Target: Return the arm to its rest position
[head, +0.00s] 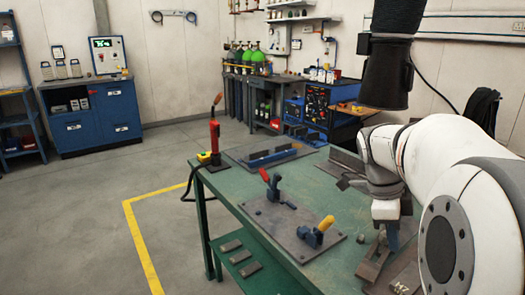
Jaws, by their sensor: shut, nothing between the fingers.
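My white arm reaches in from the right edge over the green worktable (225,195). My gripper (393,245) hangs at its end, pointing down over the table's right side. Its fingers are small in the picture, shut with nothing held. Metal pieces (372,268) lie on the table just below and beside it; I cannot tell whether the fingers touch them. My arm hides part of the table's right side.
A fixture plate (265,222) with a red-handled clamp (271,185) and a yellow-handled clamp (318,232) lies left of my gripper. Behind are a flat plate (235,154) and a red torch stand (214,140). Open floor (90,220) lies left of the table.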

